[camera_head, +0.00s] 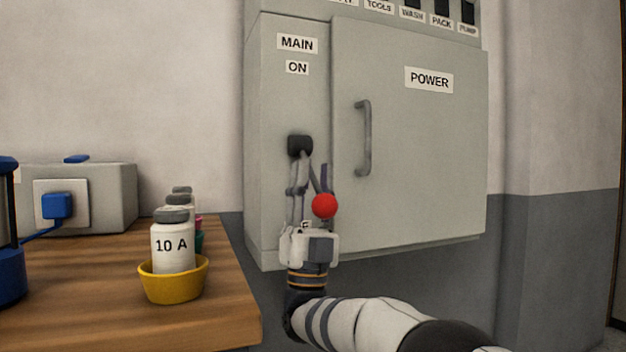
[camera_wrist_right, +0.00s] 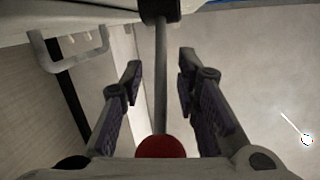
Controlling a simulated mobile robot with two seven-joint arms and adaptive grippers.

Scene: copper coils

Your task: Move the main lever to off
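The main lever has a black pivot block (camera_head: 300,146) on the grey cabinet, below the MAIN and ON labels. Its red ball (camera_head: 324,206) is lower than the pivot, just above a mostly hidden label of which an F shows. My right gripper (camera_head: 303,172) points up under the pivot, in front of the cabinet. In the right wrist view its open fingers (camera_wrist_right: 161,65) stand on either side of the lever's grey rod (camera_wrist_right: 161,90), with gaps on both sides. The red ball (camera_wrist_right: 160,147) lies near the palm. My left gripper is out of view.
A POWER door (camera_head: 430,140) with a grey handle (camera_head: 364,138) is right of the lever. A wooden table (camera_head: 90,310) at left bears a yellow bowl (camera_head: 174,284) with a 10 A bottle (camera_head: 172,245), and other bottles behind. A grey box (camera_head: 105,195) has a blue plug (camera_head: 57,205).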

